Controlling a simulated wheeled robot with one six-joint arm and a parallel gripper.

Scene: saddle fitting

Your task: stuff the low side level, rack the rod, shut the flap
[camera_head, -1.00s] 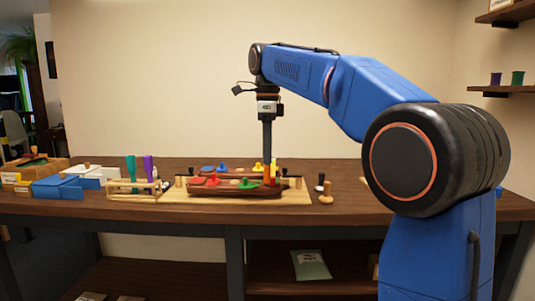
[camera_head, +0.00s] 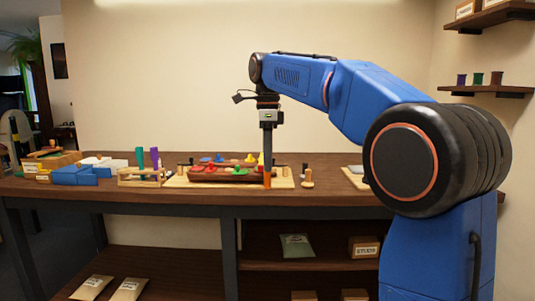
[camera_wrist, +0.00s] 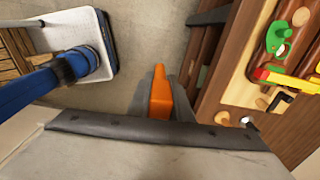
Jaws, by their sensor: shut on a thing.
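My gripper (camera_head: 267,168) points down in front of the bench edge, shut on an orange rod (camera_head: 267,182). The rod also shows between the fingers in the wrist view (camera_wrist: 160,95), over the floor. The dark brown saddle piece (camera_head: 225,176) lies behind and to the left, on a pale board (camera_head: 180,182), with red, green, blue and yellow knobs. In the wrist view its green knob (camera_wrist: 280,32) and a yellow-and-red part (camera_wrist: 285,80) are at the right. A small wooden rack (camera_head: 140,183) holds a teal and a purple handle upright. I cannot make out the flap's state.
Blue bins (camera_head: 75,175) stand at the left of the bench. A small wooden-based peg (camera_head: 308,184) stands right of the board. A tray (camera_head: 355,178) lies near my arm. Shelves are below the bench and at the upper right.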

